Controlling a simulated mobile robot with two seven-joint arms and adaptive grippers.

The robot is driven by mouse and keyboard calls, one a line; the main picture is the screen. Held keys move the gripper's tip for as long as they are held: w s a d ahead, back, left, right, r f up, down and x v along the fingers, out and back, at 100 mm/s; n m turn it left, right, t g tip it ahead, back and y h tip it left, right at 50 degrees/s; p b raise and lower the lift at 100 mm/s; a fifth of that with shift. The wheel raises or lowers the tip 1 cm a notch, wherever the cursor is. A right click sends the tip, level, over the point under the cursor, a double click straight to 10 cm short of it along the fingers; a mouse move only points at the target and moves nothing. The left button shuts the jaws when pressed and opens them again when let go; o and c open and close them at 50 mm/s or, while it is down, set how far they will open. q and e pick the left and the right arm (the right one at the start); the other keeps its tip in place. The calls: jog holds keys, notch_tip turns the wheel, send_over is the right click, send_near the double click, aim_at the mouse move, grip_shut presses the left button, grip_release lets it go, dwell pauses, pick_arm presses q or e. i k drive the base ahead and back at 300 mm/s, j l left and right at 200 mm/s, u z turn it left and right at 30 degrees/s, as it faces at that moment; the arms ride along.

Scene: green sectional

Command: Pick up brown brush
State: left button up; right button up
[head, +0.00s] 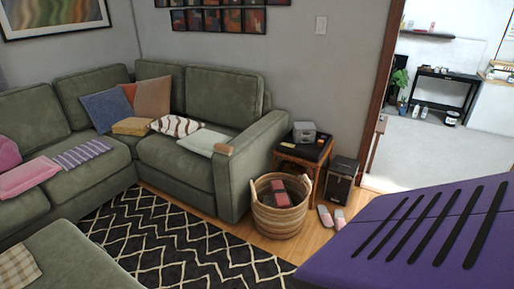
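I cannot make out a brown brush for certain in the head view. A small brown item (222,149) lies on the right arm of the green sectional (232,185), too small to identify. A dark wooden side table (290,153) beside that arm holds a grey box (304,131) and some small items, also too small to tell apart. Neither of my grippers is in view.
A wicker basket (279,220) with dark and red items stands before the side table. A purple surface with black bars, origin unclear, covers the lower right. A doorway opens behind.

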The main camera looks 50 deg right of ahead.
aim_at(223, 149)
jog(key=z, duration=1.25)
jog(key=u, duration=1)
jog(key=i+l, duration=0.85)
jog(key=l, duration=0.15)
jog(key=i+l, duration=1.75)
jog(key=l, duration=0.25)
